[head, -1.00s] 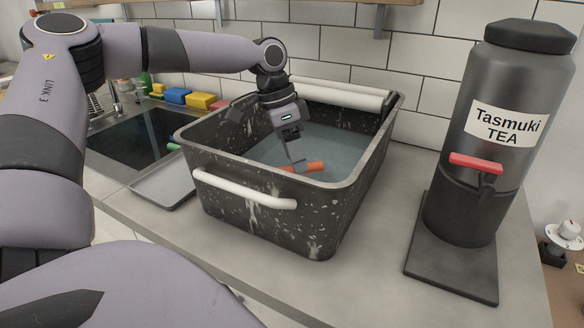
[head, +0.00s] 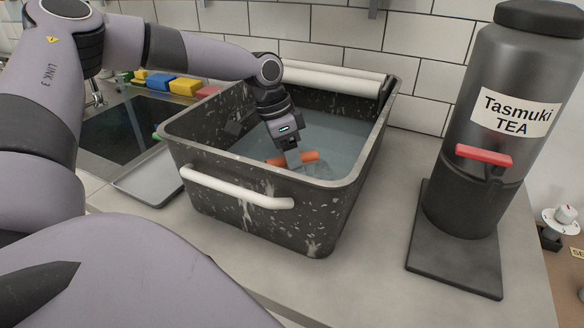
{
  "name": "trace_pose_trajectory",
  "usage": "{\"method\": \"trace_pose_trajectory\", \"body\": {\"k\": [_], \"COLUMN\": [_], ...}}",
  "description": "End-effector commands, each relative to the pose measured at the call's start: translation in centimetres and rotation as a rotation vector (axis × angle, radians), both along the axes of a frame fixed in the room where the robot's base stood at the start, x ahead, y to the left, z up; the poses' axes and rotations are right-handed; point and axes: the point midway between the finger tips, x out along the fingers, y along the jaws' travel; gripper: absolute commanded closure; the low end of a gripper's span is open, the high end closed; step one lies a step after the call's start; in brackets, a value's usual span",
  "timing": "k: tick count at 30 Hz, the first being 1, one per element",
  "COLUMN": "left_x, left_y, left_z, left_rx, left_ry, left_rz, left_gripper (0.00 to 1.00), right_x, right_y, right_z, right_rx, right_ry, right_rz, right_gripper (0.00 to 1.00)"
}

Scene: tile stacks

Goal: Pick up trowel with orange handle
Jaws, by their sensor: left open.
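An orange handle (head: 310,156), which looks like the trowel's, lies in the bluish water inside a dark speckled tub (head: 240,218). The rest of the trowel is not clear to see. My left gripper (head: 294,161) reaches down into the tub, open, with its fingers at the orange handle. The near finger covers part of the handle, and the handle shows on both sides of it. I cannot tell whether the fingers touch it. My right gripper is not in view.
The tub has a white front handle (head: 237,188) and high walls around the gripper. A grey tray (head: 150,182) lies to its left, near a dark sink. A large tea dispenser (head: 480,130) stands at the right. Colored blocks (head: 184,86) sit behind. Counter between tub and dispenser is clear.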

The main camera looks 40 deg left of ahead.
Motion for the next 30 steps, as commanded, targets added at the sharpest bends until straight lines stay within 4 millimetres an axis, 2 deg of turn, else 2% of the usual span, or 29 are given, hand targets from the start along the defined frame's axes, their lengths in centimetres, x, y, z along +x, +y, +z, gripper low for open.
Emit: {"method": "trace_pose_trajectory", "body": {"k": [3, 10, 15, 16, 26, 30], "left_x": [0.1, 0.1, 0.1, 0.1, 0.2, 0.2], "left_y": [-0.2, -0.2, -0.2, -0.2, -0.2, -0.2], "left_z": [-0.8, -0.9, -0.9, -0.8, -0.6, 0.1], "left_rx": [0.0, 0.0, 0.0, 0.0, -0.001, -0.001], "left_ry": [0.0, -0.001, -0.001, -0.001, -0.004, -0.006], "left_rz": [0.001, 0.0, 0.0, 0.0, 0.001, 0.0], "left_gripper": [0.39, 0.39, 0.95, 1.0, 1.0, 1.0], "right_x": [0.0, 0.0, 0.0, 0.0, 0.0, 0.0], "right_y": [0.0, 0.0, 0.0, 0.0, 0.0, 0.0], "right_z": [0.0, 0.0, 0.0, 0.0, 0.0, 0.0], "right_rx": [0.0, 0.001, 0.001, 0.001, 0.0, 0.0], "right_ry": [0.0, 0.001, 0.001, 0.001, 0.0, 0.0], "right_rz": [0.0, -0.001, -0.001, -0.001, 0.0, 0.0], "right_gripper": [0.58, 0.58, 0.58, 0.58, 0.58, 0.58]}}
